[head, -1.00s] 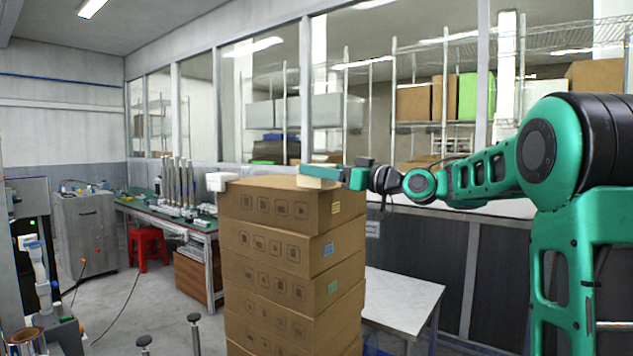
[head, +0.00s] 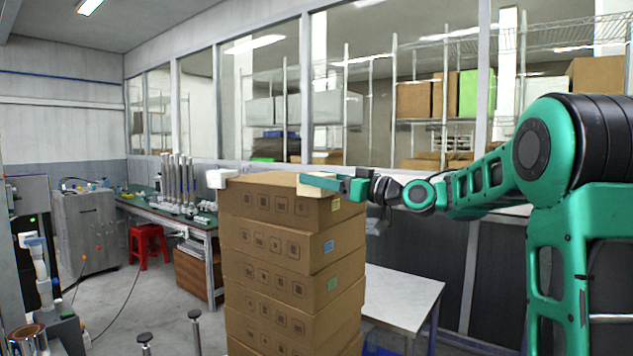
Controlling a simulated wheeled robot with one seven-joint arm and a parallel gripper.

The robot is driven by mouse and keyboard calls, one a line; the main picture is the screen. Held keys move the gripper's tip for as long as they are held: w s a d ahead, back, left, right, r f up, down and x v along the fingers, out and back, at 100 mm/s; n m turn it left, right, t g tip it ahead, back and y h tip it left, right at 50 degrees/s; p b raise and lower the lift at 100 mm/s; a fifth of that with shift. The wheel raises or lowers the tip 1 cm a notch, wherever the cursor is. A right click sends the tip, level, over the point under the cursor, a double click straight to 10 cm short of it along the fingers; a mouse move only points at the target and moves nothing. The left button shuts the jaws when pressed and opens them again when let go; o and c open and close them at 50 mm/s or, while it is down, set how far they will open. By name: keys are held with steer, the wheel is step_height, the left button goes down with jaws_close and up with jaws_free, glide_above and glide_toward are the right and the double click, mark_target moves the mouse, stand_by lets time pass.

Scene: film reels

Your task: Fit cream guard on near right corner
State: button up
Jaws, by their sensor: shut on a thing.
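A stack of brown cartons (head: 270,245) stands in the middle of the head view. My gripper (head: 338,187) is shut on a cream guard (head: 314,181) at the top of the stack's near right corner. The guard appears level and overlaps the top carton's corner in the picture. I cannot tell whether it touches the carton or sits just above it. The fingers reach in from the right and partly hide the guard's right end. A white guard (head: 217,179) sits on the top left corner of the stack.
A white-topped table (head: 400,300) stands close behind the stack on the right. A workbench (head: 170,215) with upright metal rods and a red stool (head: 148,243) are at the left. Short posts (head: 195,325) stand in front, left of the stack.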

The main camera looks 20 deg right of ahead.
steer(key=o, duration=1.2)
steer(key=shift+c, duration=0.2)
steer(key=shift+r, duration=0.1)
steer(key=shift+s+d+r, duration=0.1)
steer(key=shift+r, duration=0.55)
steer(key=v, duration=1.1)
steer(key=shift+s+d, duration=0.25)
steer(key=shift+f, duration=0.1)
